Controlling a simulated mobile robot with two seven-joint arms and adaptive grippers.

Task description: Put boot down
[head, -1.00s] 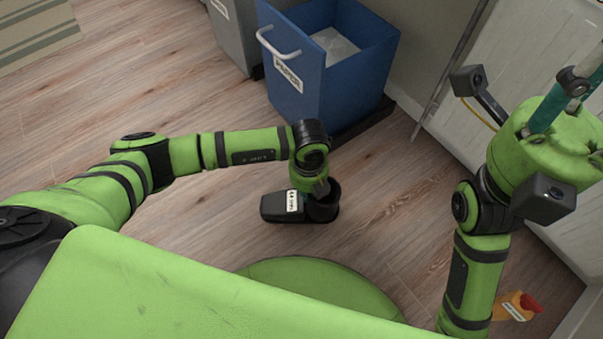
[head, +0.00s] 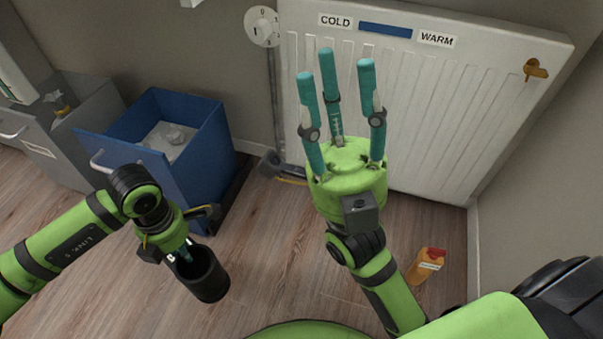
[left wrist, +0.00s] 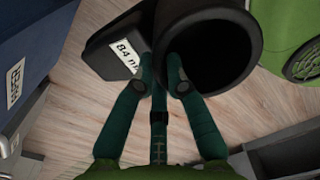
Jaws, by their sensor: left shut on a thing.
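The black boot (head: 208,279) is at the lower left in the head view, below the blue bin. My left gripper (head: 186,257) is shut on the boot's upper rim. In the left wrist view, the boot (left wrist: 237,15) shows its round dark opening, with a white label on its toe part. The teal fingers of my left gripper (left wrist: 163,72) meet at the near rim. I cannot tell whether the sole touches the floor. My right gripper (head: 335,68) is empty, its three teal fingers spread and pointing up in front of the radiator.
A blue bin (head: 215,135) stands behind the boot, with a grey bin (head: 88,105) to its left. A white radiator (head: 450,110) is on the wall. Wooden floor (head: 270,260) between my arms is clear.

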